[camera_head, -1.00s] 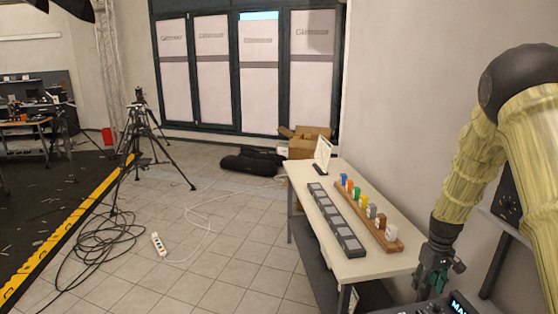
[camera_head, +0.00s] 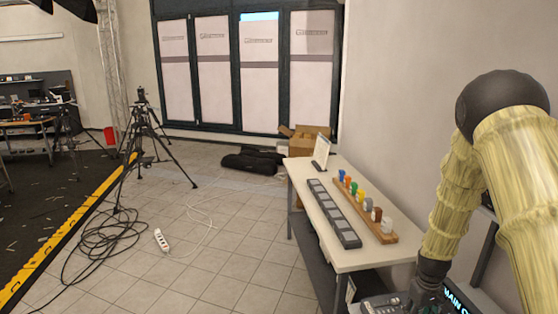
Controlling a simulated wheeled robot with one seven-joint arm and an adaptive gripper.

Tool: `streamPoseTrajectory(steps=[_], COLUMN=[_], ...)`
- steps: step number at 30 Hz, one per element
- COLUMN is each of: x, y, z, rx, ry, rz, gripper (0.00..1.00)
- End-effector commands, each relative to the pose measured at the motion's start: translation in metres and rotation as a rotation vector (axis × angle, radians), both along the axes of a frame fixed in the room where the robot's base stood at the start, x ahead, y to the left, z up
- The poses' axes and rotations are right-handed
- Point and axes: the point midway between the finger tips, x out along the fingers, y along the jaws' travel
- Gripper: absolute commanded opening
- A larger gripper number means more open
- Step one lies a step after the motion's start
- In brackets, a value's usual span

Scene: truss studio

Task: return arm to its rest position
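My arm comes in at the right edge in yellowish ribbed covers with a dark elbow joint. It bends down beside the table. My gripper (camera_head: 428,298) is low at the bottom right, mostly hidden against dark equipment and cut by the frame, so its fingers cannot be made out. I see nothing held in it. It is to the right of and nearer than the table (camera_head: 350,262), apart from the things on top.
The table carries a row of coloured pieces on a wooden rack (camera_head: 370,218), a dark segmented tray (camera_head: 334,215) and a propped card (camera_head: 321,152). A tripod (camera_head: 143,130), cables (camera_head: 105,235) and a power strip (camera_head: 161,241) are on the floor.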

Motion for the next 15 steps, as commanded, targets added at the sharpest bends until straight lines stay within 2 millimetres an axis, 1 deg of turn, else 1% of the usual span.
streamPoseTrajectory(steps=[1, 5, 6, 8, 9, 11, 12, 14, 15], x=[-0.011, -0.043, -0.057, -0.080, -0.097, -0.121, -0.136, -0.161, -0.178], y=[0.007, 0.026, 0.033, 0.046, 0.054, 0.066, 0.074, 0.086, 0.094], z=[-0.017, -0.057, -0.071, -0.092, -0.106, -0.124, -0.134, -0.147, -0.156], rx=[-0.004, -0.020, -0.024, -0.030, -0.035, -0.038, -0.039, -0.039, -0.038], ry=[0.008, 0.012, 0.014, 0.014, 0.013, 0.013, 0.010, 0.009, 0.008], rz=[-0.001, -0.014, -0.018, -0.028, -0.034, -0.042, -0.047, -0.056, -0.061], gripper=[0.48, 0.48, 0.48, 0.48, 0.48, 0.48, 0.48, 0.48, 0.48])
